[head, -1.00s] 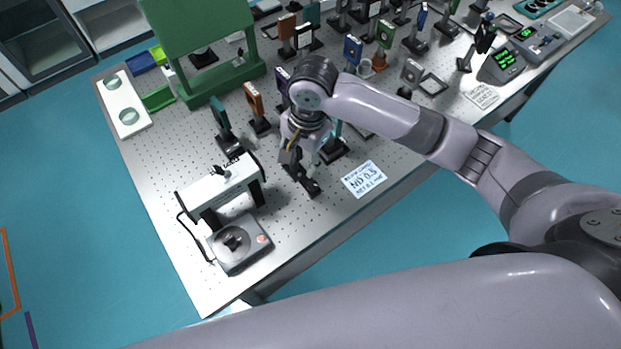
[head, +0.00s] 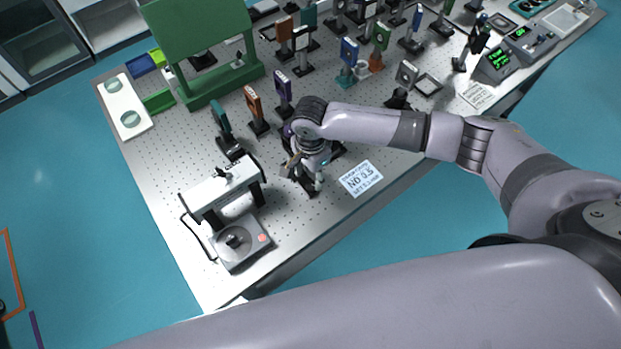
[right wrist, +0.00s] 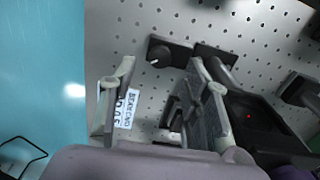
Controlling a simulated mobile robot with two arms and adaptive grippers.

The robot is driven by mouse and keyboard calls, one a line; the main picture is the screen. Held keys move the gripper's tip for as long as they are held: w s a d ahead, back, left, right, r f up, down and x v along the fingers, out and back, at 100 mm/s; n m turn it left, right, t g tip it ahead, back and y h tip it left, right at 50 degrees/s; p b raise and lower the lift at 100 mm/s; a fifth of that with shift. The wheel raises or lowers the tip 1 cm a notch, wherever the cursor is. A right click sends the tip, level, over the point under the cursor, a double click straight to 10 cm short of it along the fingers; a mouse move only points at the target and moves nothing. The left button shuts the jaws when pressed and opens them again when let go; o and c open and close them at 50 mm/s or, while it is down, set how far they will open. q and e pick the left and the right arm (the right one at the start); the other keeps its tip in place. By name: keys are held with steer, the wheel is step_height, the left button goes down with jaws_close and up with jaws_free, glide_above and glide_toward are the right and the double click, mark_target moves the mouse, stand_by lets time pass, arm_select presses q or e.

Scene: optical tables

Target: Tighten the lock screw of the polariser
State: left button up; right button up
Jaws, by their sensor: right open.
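My right gripper (head: 305,176) is low over the front part of the perforated table in the head view. In the right wrist view its two pale fingers (right wrist: 163,72) are apart, with nothing held between them. A black base with a round dark knob (right wrist: 158,57) lies just beyond the gap between the fingertips, apart from them. A dark post stands beside this base, partly behind the right finger. I cannot tell for sure that this is the polariser and its lock screw. In the head view the arm and gripper cover most of this mount. My left gripper is not in view.
A black plate with a red spot (right wrist: 250,118) is close to the right finger. A white label card (head: 361,179) lies right of the gripper. A white bridge-shaped unit (head: 221,190) and a grey box (head: 240,243) stand to the left. Several mounts stand behind.

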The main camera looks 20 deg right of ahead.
mark_target(311, 185)
steer(key=shift+f+p, duration=0.3)
steer(key=shift+f, duration=2)
jaws_close()
